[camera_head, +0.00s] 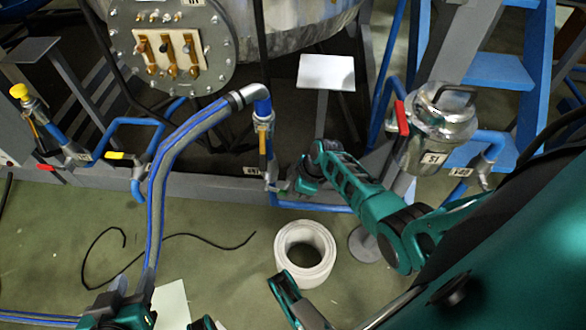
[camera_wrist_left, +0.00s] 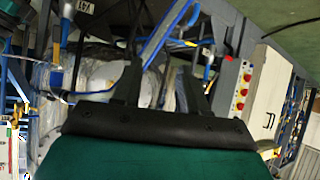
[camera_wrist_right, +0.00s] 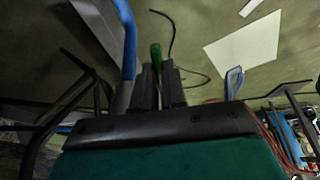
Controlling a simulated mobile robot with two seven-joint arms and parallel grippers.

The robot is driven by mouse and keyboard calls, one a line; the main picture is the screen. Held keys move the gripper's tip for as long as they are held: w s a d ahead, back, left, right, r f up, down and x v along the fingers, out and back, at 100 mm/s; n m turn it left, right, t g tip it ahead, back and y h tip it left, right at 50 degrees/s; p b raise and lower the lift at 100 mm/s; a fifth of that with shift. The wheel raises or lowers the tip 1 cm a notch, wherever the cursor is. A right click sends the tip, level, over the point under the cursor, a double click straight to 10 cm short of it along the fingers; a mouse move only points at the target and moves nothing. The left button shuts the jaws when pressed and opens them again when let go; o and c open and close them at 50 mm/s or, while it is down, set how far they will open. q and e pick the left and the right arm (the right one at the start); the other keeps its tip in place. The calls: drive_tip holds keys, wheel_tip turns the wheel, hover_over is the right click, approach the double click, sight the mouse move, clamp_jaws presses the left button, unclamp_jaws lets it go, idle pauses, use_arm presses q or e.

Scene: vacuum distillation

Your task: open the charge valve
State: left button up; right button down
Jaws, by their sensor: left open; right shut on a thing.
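My right gripper (camera_head: 281,187) reaches in from the right to the valve on the blue pipe below the hose joint. In the right wrist view my right gripper (camera_wrist_right: 160,85) is shut on a narrow green handle (camera_wrist_right: 155,53), beside a blue pipe (camera_wrist_right: 125,40). The fingers hide the handle's lower part, and the head view does not show it clearly. A small label (camera_head: 252,171), too small to read surely, is just left of that valve. My left gripper (camera_head: 133,283) is open at the bottom left, near the hose. Its fingers (camera_wrist_left: 165,85) stand apart in the left wrist view.
A blue-grey hose (camera_head: 160,190) runs up to the pipe joint (camera_head: 263,105). A steel vessel (camera_head: 440,130) with a red handle (camera_head: 402,117) stands right. A white roll (camera_head: 306,252) is on the floor. Blue steps (camera_head: 500,70) are at the upper right.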

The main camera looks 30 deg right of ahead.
drive_tip(key=shift+f+t+y+b, duration=0.3)
drive_tip(key=shift+f+y+b, duration=0.1)
drive_tip(key=shift+f+y, duration=0.15)
drive_tip(key=shift+f+t+y, duration=0.2)
drive_tip(key=shift+t+y, duration=0.05)
drive_tip(key=shift+t, duration=0.05)
use_arm(q)
drive_tip(key=shift+w+d+f, duration=0.1)
drive_tip(key=shift+d+f, duration=0.05)
drive_tip(key=shift+d, duration=0.3)
use_arm(e)
drive_tip(key=shift+a+f, duration=0.1)
use_arm(q)
drive_tip(key=shift+w, duration=0.1)
use_arm(e)
drive_tip(key=shift+w, duration=0.1)
drive_tip(key=c, duration=1.2)
unclamp_jaws()
